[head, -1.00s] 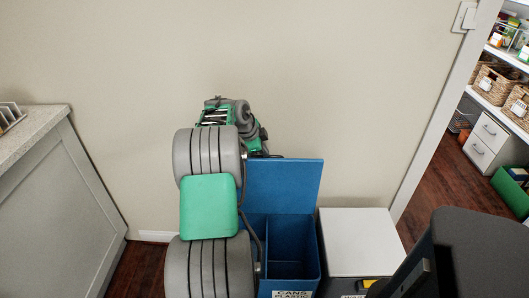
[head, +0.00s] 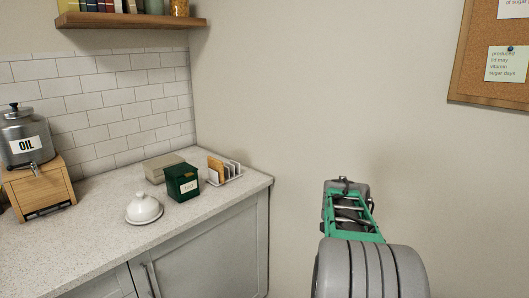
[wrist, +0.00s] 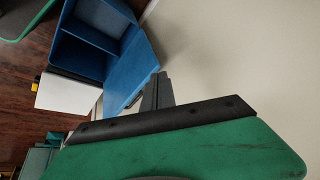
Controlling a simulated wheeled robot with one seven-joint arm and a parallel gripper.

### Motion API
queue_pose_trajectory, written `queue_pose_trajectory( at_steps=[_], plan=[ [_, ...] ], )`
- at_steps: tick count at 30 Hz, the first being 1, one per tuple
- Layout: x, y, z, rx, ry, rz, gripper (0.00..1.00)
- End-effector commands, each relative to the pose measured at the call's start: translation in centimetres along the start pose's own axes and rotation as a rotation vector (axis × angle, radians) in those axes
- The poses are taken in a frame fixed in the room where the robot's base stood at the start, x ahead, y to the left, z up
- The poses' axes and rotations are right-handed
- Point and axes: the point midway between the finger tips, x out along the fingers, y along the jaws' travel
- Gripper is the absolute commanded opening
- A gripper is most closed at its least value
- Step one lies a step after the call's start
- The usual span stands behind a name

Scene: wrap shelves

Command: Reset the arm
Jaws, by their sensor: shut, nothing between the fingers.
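My gripper (wrist: 158,92) shows in the wrist view as dark fingers beyond a black bar and a green housing. The fingers are shut with nothing between them. In the head view my grey and green arm rises at the lower right in front of the bare wall, and its fingers cannot be made out there. An open blue bin (wrist: 133,72) with a divider inside lies beyond the gripper in the wrist view.
A counter (head: 95,240) at left in the head view holds a white domed dish (head: 144,208), a dark green box (head: 182,183), a toast rack (head: 228,172) and an oil dispenser (head: 25,138). A white-topped bin (wrist: 62,95) stands beside the blue bin.

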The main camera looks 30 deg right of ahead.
Motion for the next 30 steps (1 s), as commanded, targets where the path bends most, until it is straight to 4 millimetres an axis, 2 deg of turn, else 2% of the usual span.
queue_pose_trajectory(
  at_steps=[1,4,7,11,12,15,18,21,30],
  plan=[
    [-3.2,-0.8,2.7,-0.125,-0.027,-0.033,0.0],
    [-7.7,-1.1,8.9,-0.403,-0.082,-0.097,0.0],
    [-12.1,0.1,14.9,-0.694,-0.131,-0.17,0.0],
    [-17.5,3.6,22.3,-1.094,-0.187,-0.277,0.0],
    [-19.0,5.2,24.4,-1.219,-0.2,-0.314,0.0],
    [-21.7,9.3,28.6,-1.505,-0.229,-0.397,0.0],
    [-23.0,12.6,31.1,-1.709,-0.245,-0.461,0.0],
    [-23.4,14.2,32.2,-1.806,-0.251,-0.492,0.0],
    [-23.1,14.5,32.4,-1.82,-0.253,-0.493,0.0]
  ],
)
